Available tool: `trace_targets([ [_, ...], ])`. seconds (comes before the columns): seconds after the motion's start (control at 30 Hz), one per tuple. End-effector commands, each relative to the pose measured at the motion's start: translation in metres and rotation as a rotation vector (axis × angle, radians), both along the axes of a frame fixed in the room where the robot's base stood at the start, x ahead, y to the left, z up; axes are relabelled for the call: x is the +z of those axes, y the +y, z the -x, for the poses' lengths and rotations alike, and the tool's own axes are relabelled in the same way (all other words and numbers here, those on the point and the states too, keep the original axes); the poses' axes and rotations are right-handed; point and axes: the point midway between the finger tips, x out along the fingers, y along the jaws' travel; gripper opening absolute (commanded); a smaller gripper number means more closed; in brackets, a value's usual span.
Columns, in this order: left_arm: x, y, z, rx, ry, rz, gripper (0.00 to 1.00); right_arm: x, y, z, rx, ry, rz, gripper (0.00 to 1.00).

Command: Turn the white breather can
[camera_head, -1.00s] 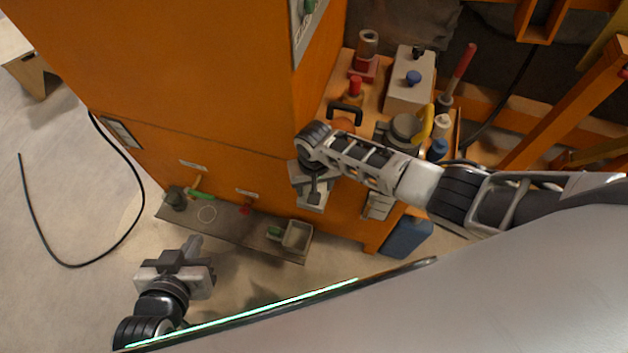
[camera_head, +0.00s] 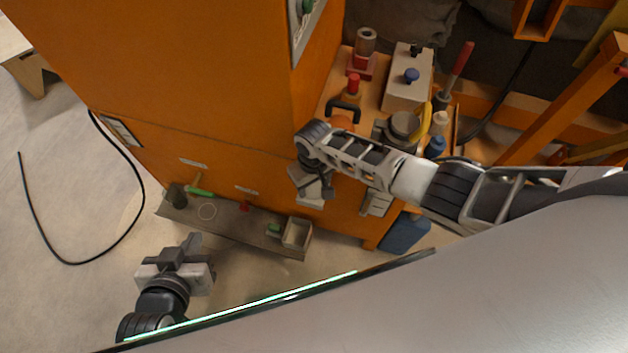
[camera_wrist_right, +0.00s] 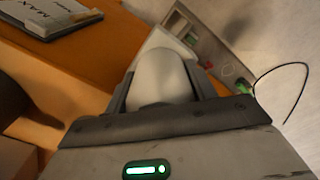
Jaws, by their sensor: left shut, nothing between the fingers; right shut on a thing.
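The white breather can (camera_wrist_right: 163,80) is a pale, rounded body between the two dark fingers in the right wrist view. My right gripper (camera_wrist_right: 160,100) is shut on it. In the head view my right gripper (camera_head: 314,188) is at the lower front of the orange cabinet, tilted, and I cannot clearly make out the can beneath it. My left gripper (camera_head: 190,246) is shut and empty, low over the floor at the lower left, well apart from the can.
A long grey tray (camera_head: 228,222) with a small box (camera_head: 297,233) and small tools runs along the base of the orange cabinet (camera_head: 190,80). An orange bench (camera_head: 375,95) behind my right arm carries several fittings. A black cable (camera_head: 70,264) lies on the floor at left.

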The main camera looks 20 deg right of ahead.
Motion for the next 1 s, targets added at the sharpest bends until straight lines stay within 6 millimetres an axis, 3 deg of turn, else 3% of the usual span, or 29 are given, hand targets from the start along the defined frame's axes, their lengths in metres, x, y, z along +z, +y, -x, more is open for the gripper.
trace_targets([
  [0.1, 0.001, 0.0, -0.001, 0.002, -0.002, 0.001, 0.0, 0.0, 0.0, 0.0, -0.001, 0.001, 0.001, 0.33],
  [0.13, 0.001, 0.0, -0.001, 0.002, -0.003, 0.002, 0.0, 0.0, 0.0, 0.0, -0.001, 0.001, 0.0, 0.58],
  [0.2, 0.001, 0.0, -0.002, 0.002, -0.004, 0.002, 0.0, 0.0, 0.0, 0.0, -0.001, 0.0, 0.001, 0.77],
  [0.73, 0.002, 0.0, 0.001, -0.002, 0.001, -0.001, 0.0, 0.001, -0.006, -0.002, -0.005, -0.005, 0.011, 0.77],
  [1.0, 0.024, 0.0, 0.0, -0.001, 0.0, 0.0, 0.0, 0.024, -0.005, -0.003, -0.006, -0.007, 0.007, 0.77],
])
